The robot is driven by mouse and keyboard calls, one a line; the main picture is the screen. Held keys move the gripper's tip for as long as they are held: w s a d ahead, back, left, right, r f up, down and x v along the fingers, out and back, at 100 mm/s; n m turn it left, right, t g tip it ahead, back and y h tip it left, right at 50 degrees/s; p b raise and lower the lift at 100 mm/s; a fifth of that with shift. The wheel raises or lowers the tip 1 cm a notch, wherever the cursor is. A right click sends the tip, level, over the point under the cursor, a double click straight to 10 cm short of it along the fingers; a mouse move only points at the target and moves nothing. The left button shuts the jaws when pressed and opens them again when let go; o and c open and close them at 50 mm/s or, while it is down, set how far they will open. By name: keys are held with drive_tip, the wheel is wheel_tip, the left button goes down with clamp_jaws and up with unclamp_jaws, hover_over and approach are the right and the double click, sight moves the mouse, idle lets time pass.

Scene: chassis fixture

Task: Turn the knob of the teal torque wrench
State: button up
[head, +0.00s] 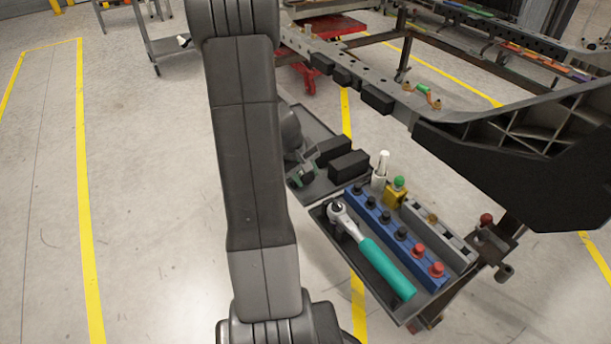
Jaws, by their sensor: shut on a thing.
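The teal torque wrench (378,262) lies slantwise on the front part of the dark tray in the head view. Its silver round head (336,209) points up and left, and its teal handle runs down and right. A small dark round part shows on the head; I cannot tell if it is the knob. Nothing visible touches the handle. My arm's big grey link crosses the picture left of the wrench.
Beside the wrench are a blue rack (402,236) with black and red-topped pieces, a grey block (440,228), a yellow block (395,195) with a green top and a white bottle (380,168). Black blocks (348,166) lie behind. The chassis frame (480,115) overhangs at right.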

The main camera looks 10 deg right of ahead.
drive_tip(key=o, duration=1)
drive_tip(key=shift+c, duration=0.2)
drive_tip(key=shift+r, duration=0.1)
drive_tip(key=p+v, duration=0.3)
drive_tip(key=v, duration=1)
drive_tip(key=shift+r+p, duration=0.3)
drive_tip(key=shift+p, duration=0.05)
drive_tip(key=shift+s+f, duration=0.1)
drive_tip(key=b+x, duration=0.4)
drive_tip(key=x, duration=1)
drive_tip(key=shift+a, duration=0.15)
drive_tip(key=shift+r+p, duration=0.25)
drive_tip(key=shift+p, duration=0.25)
